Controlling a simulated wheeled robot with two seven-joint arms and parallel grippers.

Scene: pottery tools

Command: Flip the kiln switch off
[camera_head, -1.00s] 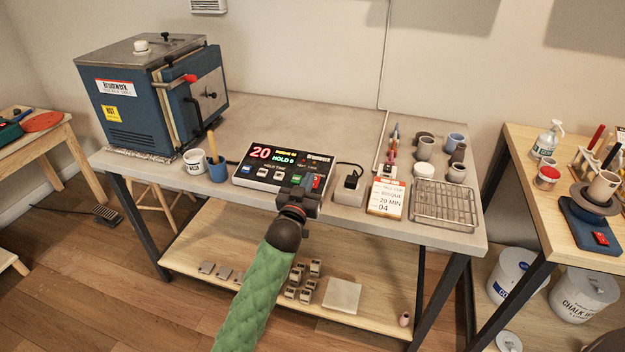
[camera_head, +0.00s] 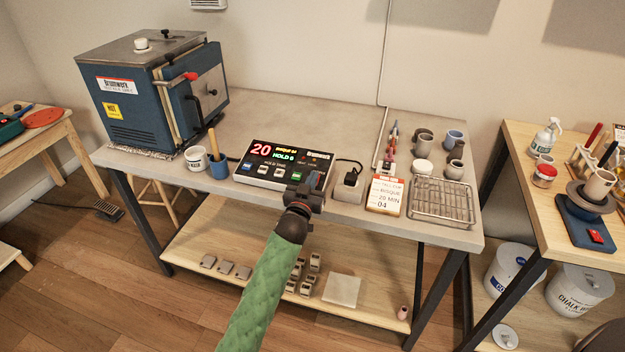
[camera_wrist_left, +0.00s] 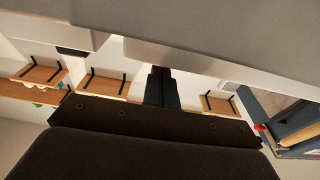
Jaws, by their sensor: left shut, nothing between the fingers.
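The kiln (camera_head: 140,108) is a blue box with a grey lid and a front door, at the left of the grey bench. Its controller (camera_head: 262,172) lies on the bench middle with a red 20, green hold text and a row of buttons. My left gripper (camera_head: 311,182) is shut and empty at the controller's front right corner, over the place of the red switch, which is hidden or cannot be made out. Contact cannot be told. In the left wrist view, the shut fingers (camera_wrist_left: 161,86) show dark, with the kiln at right. My right gripper is not in view.
A plug and socket block (camera_head: 349,187), a note card (camera_head: 384,196) and a wire rack (camera_head: 441,202) lie right of the controller. Cups (camera_head: 218,167) stand to its left. A second table (camera_head: 541,222) is at right. The bench behind the controller is clear.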

